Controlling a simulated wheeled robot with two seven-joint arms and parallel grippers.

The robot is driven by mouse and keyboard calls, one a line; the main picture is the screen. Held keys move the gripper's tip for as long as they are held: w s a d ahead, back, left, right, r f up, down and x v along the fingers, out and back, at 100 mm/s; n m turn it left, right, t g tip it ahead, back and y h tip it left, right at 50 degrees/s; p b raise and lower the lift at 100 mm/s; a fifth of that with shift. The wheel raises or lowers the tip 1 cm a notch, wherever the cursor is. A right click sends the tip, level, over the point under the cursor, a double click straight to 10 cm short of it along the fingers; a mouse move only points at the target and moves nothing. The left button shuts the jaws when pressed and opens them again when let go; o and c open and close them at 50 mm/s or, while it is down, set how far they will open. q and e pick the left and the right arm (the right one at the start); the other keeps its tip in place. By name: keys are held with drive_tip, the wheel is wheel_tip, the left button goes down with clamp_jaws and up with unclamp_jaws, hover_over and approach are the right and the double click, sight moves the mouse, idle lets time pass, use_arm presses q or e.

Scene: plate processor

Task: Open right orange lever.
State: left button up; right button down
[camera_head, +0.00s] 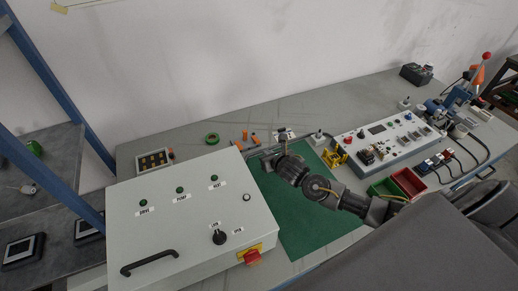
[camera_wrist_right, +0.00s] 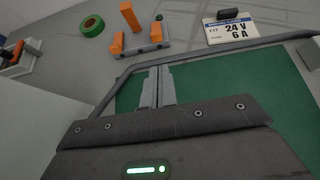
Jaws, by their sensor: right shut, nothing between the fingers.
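A small grey fixture with orange levers (camera_wrist_right: 156,32) stands on the table beyond my fingers in the right wrist view. Its right orange piece is short and upright, and another orange piece (camera_wrist_right: 117,42) stands at its left. A longer orange piece (camera_wrist_right: 130,17) tilts up behind them. In the head view the orange pieces (camera_head: 254,139) are small, behind the grey box. My right gripper (camera_wrist_right: 160,70) is shut and empty, apart from the levers and nearer the camera. In the head view it (camera_head: 281,133) is to the right of them. My left gripper is out of view.
A grey control box (camera_head: 190,215) fills the front left. A green mat (camera_head: 310,225) lies under my right arm. A grey rail (camera_wrist_right: 250,43) edges the mat.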

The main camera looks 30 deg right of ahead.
sight(257, 146)
drive_tip(key=x, duration=0.7)
drive_tip(key=shift+w+p, duration=0.2)
drive_tip(key=shift+p, duration=0.2)
